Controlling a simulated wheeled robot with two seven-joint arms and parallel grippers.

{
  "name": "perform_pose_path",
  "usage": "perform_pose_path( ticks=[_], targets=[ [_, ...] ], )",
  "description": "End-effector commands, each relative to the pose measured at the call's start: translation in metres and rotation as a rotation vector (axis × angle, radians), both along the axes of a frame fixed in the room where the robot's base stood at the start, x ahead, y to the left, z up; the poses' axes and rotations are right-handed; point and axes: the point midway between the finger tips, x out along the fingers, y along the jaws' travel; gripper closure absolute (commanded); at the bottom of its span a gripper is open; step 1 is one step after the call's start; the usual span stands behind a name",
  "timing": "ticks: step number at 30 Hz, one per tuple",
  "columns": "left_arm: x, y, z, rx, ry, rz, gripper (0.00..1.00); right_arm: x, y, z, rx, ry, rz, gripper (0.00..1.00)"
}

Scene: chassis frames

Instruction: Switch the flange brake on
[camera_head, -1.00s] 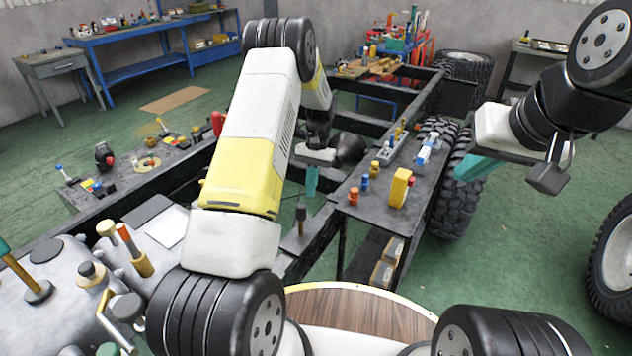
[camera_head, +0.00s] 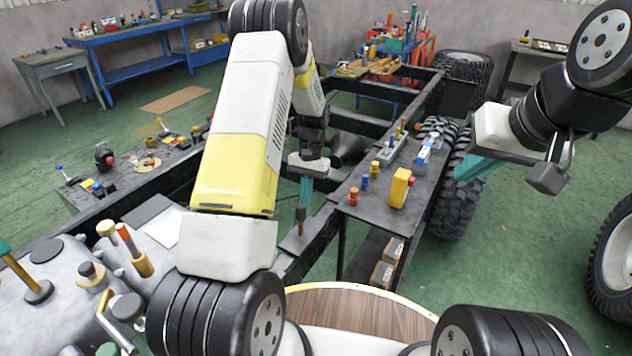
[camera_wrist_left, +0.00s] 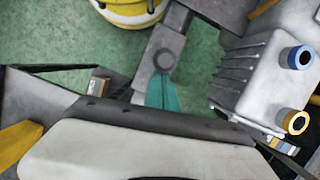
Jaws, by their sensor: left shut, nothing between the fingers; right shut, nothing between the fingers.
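A short upright lever with a dark knob (camera_head: 300,214) stands on the black chassis rail, below my left gripper. No label shows that it is the flange brake. In the left wrist view the round dark knob (camera_wrist_left: 163,60) sits on a grey rail just beyond the teal fingertips. My left gripper (camera_head: 303,198) is shut and empty, pointing down, with its tips at or just above the knob. I cannot tell whether they touch. The left gripper's fingers also show in the wrist view (camera_wrist_left: 164,82). My right gripper (camera_head: 470,172) is shut and empty, off to the right.
A black side shelf (camera_head: 352,205) right of the rail holds a yellow block (camera_head: 400,188) and several small coloured fittings. A grey engine housing (camera_head: 60,275) with knobs and levers stands at the lower left. A large tyre (camera_head: 455,200) stands beside the shelf.

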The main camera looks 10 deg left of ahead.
Motion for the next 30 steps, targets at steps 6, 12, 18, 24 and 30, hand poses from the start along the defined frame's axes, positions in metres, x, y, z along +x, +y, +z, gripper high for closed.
perform_pose_path(
  ticks=[6, 12, 18, 24, 30],
  targets=[
    [-0.011, 0.005, 0.004, -0.029, -0.078, 0.002, 1.0, 0.0, 0.0, 0.0, 0.0, 0.0, 0.0, 1.0],
    [-0.03, 0.011, 0.008, -0.083, -0.221, 0.004, 1.0, 0.0, 0.0, 0.0, 0.0, 0.0, 0.0, 1.0],
    [-0.047, 0.017, 0.008, -0.136, -0.375, 0.004, 1.0, 0.0, 0.0, 0.0, 0.0, 0.0, 0.0, 1.0],
    [-0.061, 0.022, 0.004, -0.134, -0.367, 0.002, 1.0, 0.0, 0.0, 0.0, 0.0, 0.0, 0.0, 1.0],
    [-0.073, 0.026, 0.0, -0.134, -0.366, 0.001, 1.0, 0.0, 0.0, 0.0, 0.0, 0.0, 0.0, 1.0]
  ],
)
